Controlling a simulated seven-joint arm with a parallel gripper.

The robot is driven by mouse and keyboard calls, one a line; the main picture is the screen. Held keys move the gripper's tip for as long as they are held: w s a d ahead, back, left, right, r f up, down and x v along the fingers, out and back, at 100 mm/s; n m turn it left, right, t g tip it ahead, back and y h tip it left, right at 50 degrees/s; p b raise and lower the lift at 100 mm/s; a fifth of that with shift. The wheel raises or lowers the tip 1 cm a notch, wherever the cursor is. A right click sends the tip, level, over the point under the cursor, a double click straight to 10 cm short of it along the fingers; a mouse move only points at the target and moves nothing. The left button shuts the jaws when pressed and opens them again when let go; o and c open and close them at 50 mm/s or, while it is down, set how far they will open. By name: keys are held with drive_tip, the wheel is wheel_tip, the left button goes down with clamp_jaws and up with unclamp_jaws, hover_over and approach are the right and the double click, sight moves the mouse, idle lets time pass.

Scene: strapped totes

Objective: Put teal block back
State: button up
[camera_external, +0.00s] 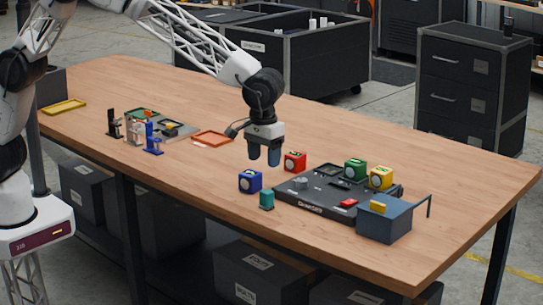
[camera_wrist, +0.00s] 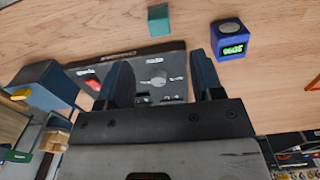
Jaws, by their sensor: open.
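The teal block (camera_external: 266,199) stands on the wooden table just in front of the dark panel's front left edge. My gripper (camera_external: 264,160) is open and empty, held above the table behind the teal block and the blue cube. In the wrist view its two dark fingers (camera_wrist: 160,85) are apart over the panel, with the teal block beyond them. The dark panel (camera_external: 312,207) carries a round knob and a red piece.
A blue cube (camera_external: 250,181) with a display stands left of the teal block. Red (camera_external: 295,162), green (camera_external: 355,169) and yellow (camera_external: 381,178) cubes stand around the panel. A blue-grey bin (camera_external: 385,225) is at the panel's right end. An orange tray (camera_external: 212,138) lies behind left.

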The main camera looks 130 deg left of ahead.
drive_tip(key=s+d+r+m, duration=0.3)
drive_tip(key=s+d+r, duration=0.2)
drive_tip(key=s+d, duration=0.3)
drive_tip(key=s+d+r+m+t, duration=0.1)
drive_tip(key=s+d+r+m, duration=0.3)
drive_tip(key=d, duration=0.6)
drive_tip(key=s+d+r+m, duration=0.1)
drive_tip(key=s+d+r, duration=0.6)
drive_tip(key=s+d, duration=0.1)
drive_tip(key=s+d+f+m, duration=0.1)
drive_tip(key=s+d+m, duration=0.4)
drive_tip(key=s, duration=1)
drive_tip(key=s+d+f+m+t, duration=0.1)
drive_tip(key=s+d+m, duration=0.4)
drive_tip(key=s+d, duration=0.6)
drive_tip(key=shift+s+d+f+t, duration=0.25)
drive_tip(key=shift+s+f, duration=0.55)
drive_tip(key=shift+s, duration=1.8)
